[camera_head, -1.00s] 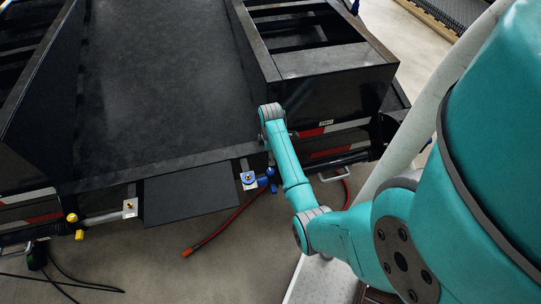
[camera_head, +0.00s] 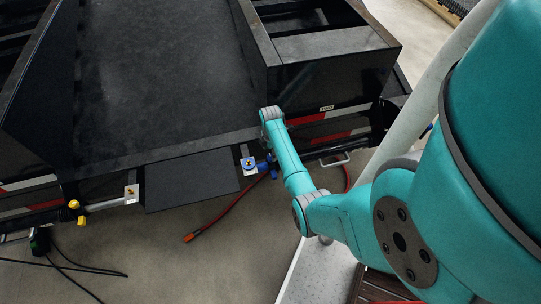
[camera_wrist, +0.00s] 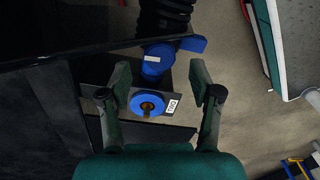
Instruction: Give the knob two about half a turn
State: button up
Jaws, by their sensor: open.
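In the wrist view a round blue knob (camera_wrist: 148,105) with a brass-coloured middle sits on a plate; a small white label (camera_wrist: 172,105) beside it appears to read TWO. My gripper (camera_wrist: 162,80) is open, with its fingers on either side of the knob in this view. No contact shows, and I cannot tell the depth between the fingers and the knob.
A blue fitting (camera_wrist: 158,60) on a black ribbed hose lies just beyond the knob. In the head view a yellow-ended fitting (camera_head: 74,204) is at the left, and a red hose (camera_head: 225,212) lies on the floor. The trailer box (camera_head: 330,75) stands close to my arm.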

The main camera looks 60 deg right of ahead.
aim_at(271, 155)
jog(key=shift+f, duration=1.6)
jog(key=c, duration=1.1)
jog(key=shift+c, duration=0.2)
jog(key=m, duration=0.4)
jog(key=shift+m, duration=0.4)
